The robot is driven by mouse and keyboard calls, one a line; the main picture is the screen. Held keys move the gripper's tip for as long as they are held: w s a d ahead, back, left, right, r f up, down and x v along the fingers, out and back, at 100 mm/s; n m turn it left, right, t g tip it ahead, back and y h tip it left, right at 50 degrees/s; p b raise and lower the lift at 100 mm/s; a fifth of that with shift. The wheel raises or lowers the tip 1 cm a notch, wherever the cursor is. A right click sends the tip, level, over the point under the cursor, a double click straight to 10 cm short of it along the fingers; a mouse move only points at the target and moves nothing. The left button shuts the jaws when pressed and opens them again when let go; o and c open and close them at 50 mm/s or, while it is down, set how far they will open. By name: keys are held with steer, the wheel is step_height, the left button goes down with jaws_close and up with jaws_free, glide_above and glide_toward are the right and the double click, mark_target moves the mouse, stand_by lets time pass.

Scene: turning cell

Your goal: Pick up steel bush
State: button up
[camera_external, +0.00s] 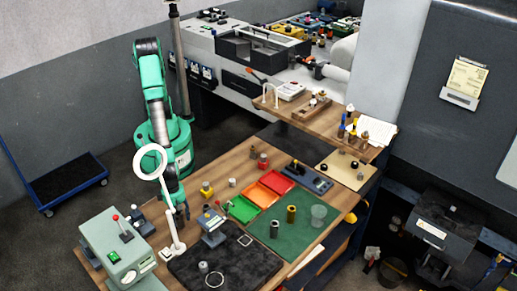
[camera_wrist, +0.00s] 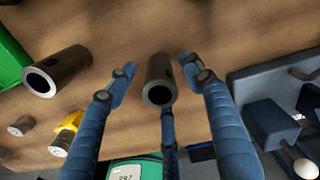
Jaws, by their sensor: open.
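In the wrist view a grey hollow cylinder, which looks like the steel bush (camera_wrist: 159,70), has its dark bore towards the camera. It is between the spread blue fingers of my gripper (camera_wrist: 155,76), with a gap on both sides. A third finger is below it in the picture. My gripper is open and holds nothing. A second, similar grey cylinder (camera_wrist: 66,68) lies or stands to the left, beside a green edge. In the external view my gripper (camera_external: 182,208) is low over the wooden bench, behind the white ring lamp; the bush at it cannot be made out there.
The ring lamp (camera_external: 151,163) stands close to my gripper. A blue device (camera_wrist: 275,118) is at the right in the wrist view. A yellow part (camera_wrist: 66,132) and a small metal cylinder (camera_wrist: 21,126) are at lower left. Green (camera_external: 242,208) and red trays are further right on the bench.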

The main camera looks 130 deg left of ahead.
jaws_close()
steer(key=shift+r, duration=0.1)
stand_by(0.3)
steer(key=shift+r, duration=0.8)
steer(key=s+a+r, duration=0.1)
steer(key=s+a, duration=0.2)
steer(key=s, duration=0.4)
steer(key=s+a+r, duration=0.2)
steer(key=s+a, duration=0.2)
steer(key=s, duration=0.3)
steer(key=shift+a+r+p, duration=0.15)
steer(key=shift+a+p, duration=0.1)
steer(key=shift+p, duration=0.05)
